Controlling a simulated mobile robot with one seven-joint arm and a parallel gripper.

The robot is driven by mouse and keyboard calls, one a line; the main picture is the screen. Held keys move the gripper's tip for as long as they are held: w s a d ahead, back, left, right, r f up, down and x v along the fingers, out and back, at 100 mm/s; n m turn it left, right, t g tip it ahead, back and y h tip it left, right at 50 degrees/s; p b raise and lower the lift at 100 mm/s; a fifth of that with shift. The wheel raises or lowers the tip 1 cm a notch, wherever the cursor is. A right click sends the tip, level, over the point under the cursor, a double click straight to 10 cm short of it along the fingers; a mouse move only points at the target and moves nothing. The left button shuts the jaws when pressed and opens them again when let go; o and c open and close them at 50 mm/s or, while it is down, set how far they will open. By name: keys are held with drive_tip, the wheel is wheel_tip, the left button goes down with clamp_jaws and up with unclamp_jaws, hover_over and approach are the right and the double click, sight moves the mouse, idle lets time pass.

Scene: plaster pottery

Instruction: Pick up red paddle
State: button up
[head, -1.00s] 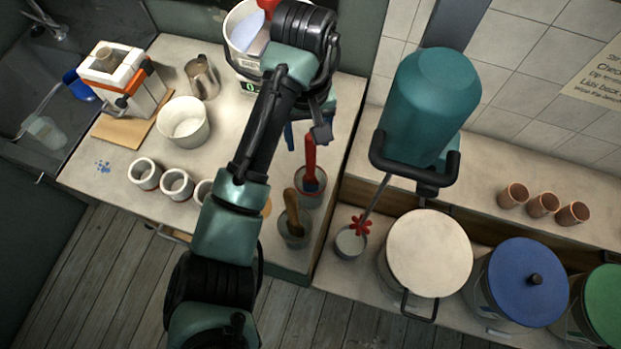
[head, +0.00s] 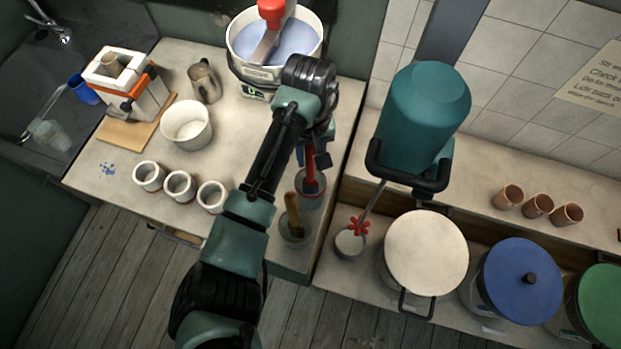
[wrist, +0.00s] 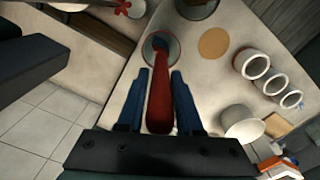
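The red paddle (head: 311,168) stands upright, handle up, in a cup (head: 314,189) near the right edge of the worktop. In the wrist view its red handle (wrist: 160,95) runs between the two blue fingers of my gripper (wrist: 160,74), with a narrow gap seeming to show on each side. My gripper is open around the handle. The paddle's lower end is inside the cup (wrist: 172,40). In the head view my wrist hides most of the gripper and part of the handle.
A cup with a wooden-handled tool (head: 293,215) stands close in front. A bucket (head: 245,70) with a red-handled tool is behind. Several white pots (head: 180,184) and a white bowl (head: 187,124) are left. A teal tank (head: 422,115) hangs at right.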

clamp_jaws()
